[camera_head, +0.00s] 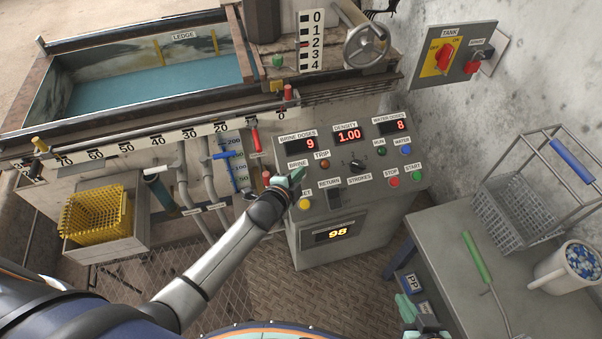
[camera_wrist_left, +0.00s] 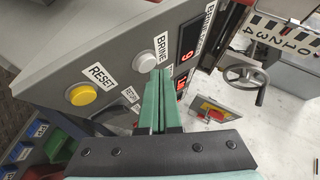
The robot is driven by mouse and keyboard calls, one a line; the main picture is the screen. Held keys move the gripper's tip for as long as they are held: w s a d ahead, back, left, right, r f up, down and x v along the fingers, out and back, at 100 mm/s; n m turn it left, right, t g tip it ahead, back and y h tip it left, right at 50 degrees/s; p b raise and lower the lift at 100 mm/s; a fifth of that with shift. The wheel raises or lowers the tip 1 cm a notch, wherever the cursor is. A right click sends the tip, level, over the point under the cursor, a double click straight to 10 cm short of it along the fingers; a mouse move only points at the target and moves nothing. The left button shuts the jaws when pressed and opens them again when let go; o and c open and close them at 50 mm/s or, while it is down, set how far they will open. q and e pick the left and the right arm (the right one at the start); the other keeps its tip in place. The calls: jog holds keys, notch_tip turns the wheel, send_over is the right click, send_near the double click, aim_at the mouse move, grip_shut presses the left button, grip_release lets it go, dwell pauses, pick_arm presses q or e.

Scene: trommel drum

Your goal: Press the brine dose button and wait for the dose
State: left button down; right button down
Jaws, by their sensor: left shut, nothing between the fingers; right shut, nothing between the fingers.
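The control panel (camera_head: 345,165) stands ahead of me. The white button beside the BRINE label (camera_wrist_left: 146,62) shows in the left wrist view; in the head view my gripper hides it. My left gripper (camera_head: 296,177) is shut and empty, its green fingertips (camera_wrist_left: 162,73) right at the edge of that button. I cannot tell whether they touch it. The brine doses display (camera_head: 300,144) reads 9, density (camera_head: 348,135) 1.00, water doses (camera_head: 391,127) 8. My right gripper (camera_head: 408,307) is shut and empty at the bottom right, partly cut off by the frame.
The yellow reset button (camera_wrist_left: 83,95) is close to the left gripper. Red stop (camera_head: 394,182) and green start (camera_head: 416,174) buttons sit further right. A lower display (camera_head: 334,233) reads 98.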

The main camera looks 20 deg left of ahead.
pick_arm(q)
jog(key=shift+w+a+f+b, duration=0.2)
jog(key=shift+f+b, duration=0.15)
jog(key=shift+f, duration=0.15)
dwell(0.7)
jog(key=shift+r, duration=0.1)
jog(key=shift+s+d+r+p, duration=0.2)
jog(key=shift+r+p, duration=0.15)
jog(key=shift+p, duration=0.15)
jog(key=shift+s+d+r+p, duration=0.15)
jog(key=shift+r+p, duration=0.15)
jog(key=shift+p, duration=0.15)
jog(key=r+p, duration=0.1)
jog(key=p, duration=0.1)
jog(key=s+r, duration=0.1)
jog(key=shift+d+r+p, duration=0.25)
jog(key=shift+r+p, duration=0.1)
jog(key=shift+p, duration=0.05)
jog(key=shift+s+d+r+p, duration=0.2)
jog(key=shift+s+r+p, duration=0.05)
jog(key=shift+r+p, duration=0.25)
jog(key=shift+s+d+r+p, duration=0.15)
jog(key=shift+s+r+p, duration=0.1)
jog(key=shift+r+p, duration=0.25)
jog(key=shift+f, duration=0.1)
